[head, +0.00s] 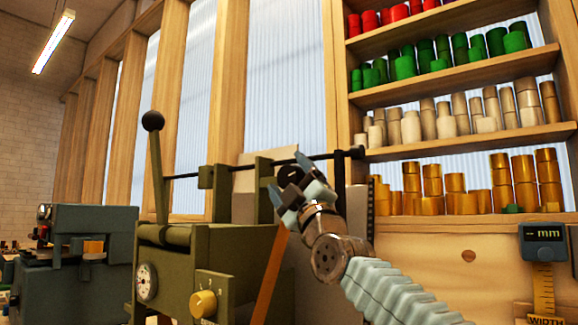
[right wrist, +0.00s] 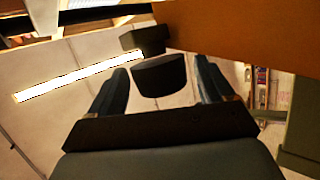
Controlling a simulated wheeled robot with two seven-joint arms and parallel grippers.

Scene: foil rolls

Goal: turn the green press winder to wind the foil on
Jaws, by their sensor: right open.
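The olive-green press (head: 190,265) stands left of centre in the head view, with a ball-topped lever, a dial and a yellow knob. A thin dark bar runs across above it. A dark winder handle (head: 290,173) shows at my right gripper (head: 289,178), which partly hides it. In the right wrist view, the black rounded grip of the handle (right wrist: 160,76) lies between the open fingers of my right gripper (right wrist: 160,70), with gaps on both sides. A dark block (right wrist: 146,40) shows behind it. My left gripper is not in view.
A brown-orange strip (head: 271,278) hangs beside the press, and a brown band (right wrist: 240,45) crosses the right wrist view's upper right. Shelves (head: 470,75) of coloured rolls stand behind at right. A grey-blue machine (head: 90,245) stands at left, and a "mm" width gauge (head: 546,240) at right.

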